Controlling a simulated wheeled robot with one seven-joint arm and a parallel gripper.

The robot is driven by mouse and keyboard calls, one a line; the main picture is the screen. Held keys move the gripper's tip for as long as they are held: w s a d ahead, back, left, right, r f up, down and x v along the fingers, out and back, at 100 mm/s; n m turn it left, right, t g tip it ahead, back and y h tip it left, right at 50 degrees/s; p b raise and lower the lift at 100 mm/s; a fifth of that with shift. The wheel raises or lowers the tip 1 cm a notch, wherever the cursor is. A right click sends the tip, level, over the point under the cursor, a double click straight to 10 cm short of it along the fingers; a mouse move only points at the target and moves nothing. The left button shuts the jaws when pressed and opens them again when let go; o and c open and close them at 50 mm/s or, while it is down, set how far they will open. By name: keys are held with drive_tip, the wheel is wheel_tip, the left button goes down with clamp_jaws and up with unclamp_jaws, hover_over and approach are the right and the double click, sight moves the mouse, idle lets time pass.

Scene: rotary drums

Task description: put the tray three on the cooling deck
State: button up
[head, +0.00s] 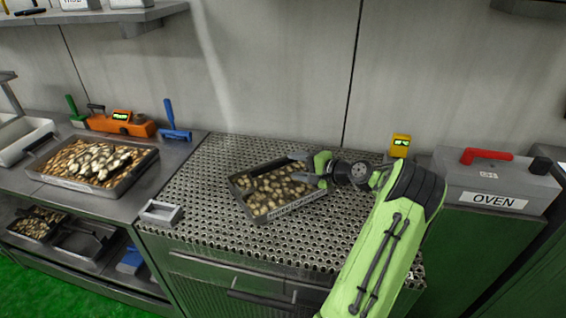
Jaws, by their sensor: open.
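A dark rectangular tray (286,213) holding brown pieces rests at an angle on the perforated metal cooling deck (200,195). A label on its front rim is too small to read, so I cannot confirm that it is tray three. My gripper (300,167) is open at the tray's right end. One finger is near the far right corner and the other reaches over the right rim. I cannot tell whether the fingers touch the tray. My green arm hides part of the deck's right side.
A larger tray (126,181) of brown and pale pieces sits on the left counter, near an orange device (122,123). A small open metal box (161,212) stands at the deck's left edge. The oven (496,190) is at right. Deck space behind the tray is clear.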

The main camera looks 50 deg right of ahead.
drive_tip(key=a+r+n+g, duration=0.3)
drive_tip(key=a+n, duration=0.1)
drive_tip(key=a, duration=0.6)
drive_tip(key=w+a+r+n+g+y, duration=0.1)
drive_tip(key=a+r+n+g, duration=0.2)
drive_tip(key=a, duration=0.7)
drive_tip(key=a+r+n+g, duration=0.2)
drive_tip(key=a+n, duration=0.3)
drive_tip(key=a, duration=0.5)
drive_tip(key=s+a+n, duration=0.3)
drive_tip(key=s+a, duration=0.2)
drive_tip(key=s, duration=0.4)
drive_tip(key=s+a+r+n+h, duration=0.1)
drive_tip(key=s+a+n, duration=0.2)
drive_tip(key=s, duration=0.7)
drive_tip(key=a, duration=0.2)
drive_tip(key=shift+a+r+n+g, duration=0.3)
drive_tip(key=shift+a+n, duration=0.1)
